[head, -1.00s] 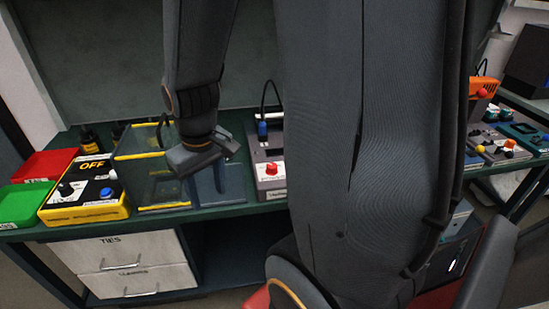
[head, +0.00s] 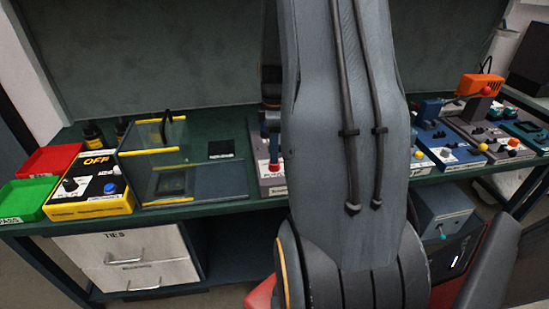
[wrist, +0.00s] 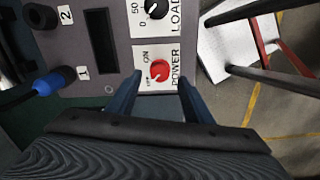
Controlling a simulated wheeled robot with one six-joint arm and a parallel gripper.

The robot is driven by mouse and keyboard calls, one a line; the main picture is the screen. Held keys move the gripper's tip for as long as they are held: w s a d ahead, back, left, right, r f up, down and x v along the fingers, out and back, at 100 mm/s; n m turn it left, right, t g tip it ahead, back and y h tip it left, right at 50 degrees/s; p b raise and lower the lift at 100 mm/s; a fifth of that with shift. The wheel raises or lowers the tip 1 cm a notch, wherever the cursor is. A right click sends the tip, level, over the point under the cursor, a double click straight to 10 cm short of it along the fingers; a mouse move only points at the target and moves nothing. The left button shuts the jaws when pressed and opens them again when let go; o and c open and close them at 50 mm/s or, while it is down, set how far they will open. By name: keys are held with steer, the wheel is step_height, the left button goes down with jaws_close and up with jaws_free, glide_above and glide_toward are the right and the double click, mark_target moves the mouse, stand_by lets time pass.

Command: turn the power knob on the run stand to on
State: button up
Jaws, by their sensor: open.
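The run stand (wrist: 82,80) is a grey panel filling the upper left of the wrist view. Its red power knob (wrist: 159,72) sits on a white plate marked POWER, with ON beside it and a small, hard-to-read mark opposite. I cannot clearly tell which mark the knob points to. My gripper (wrist: 160,82) is open, its two blue fingers on either side of the knob's near side, with nothing held. I cannot tell whether they touch it. In the head view the red knob (head: 274,168) shows just left of my arm, which hides most of the stand.
A black LOAD dial (wrist: 156,9) is close beside the power plate. A blue plug (wrist: 52,84) with a cable sits in socket 1. In the head view, a clear yellow-edged guard (head: 155,160) and a yellow box marked OFF (head: 88,190) stand to the left.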

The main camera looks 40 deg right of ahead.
steer(key=shift+f+p, duration=0.4)
steer(key=shift+f, duration=1.75)
steer(key=c, duration=1.1)
steer(key=shift+o, duration=0.2)
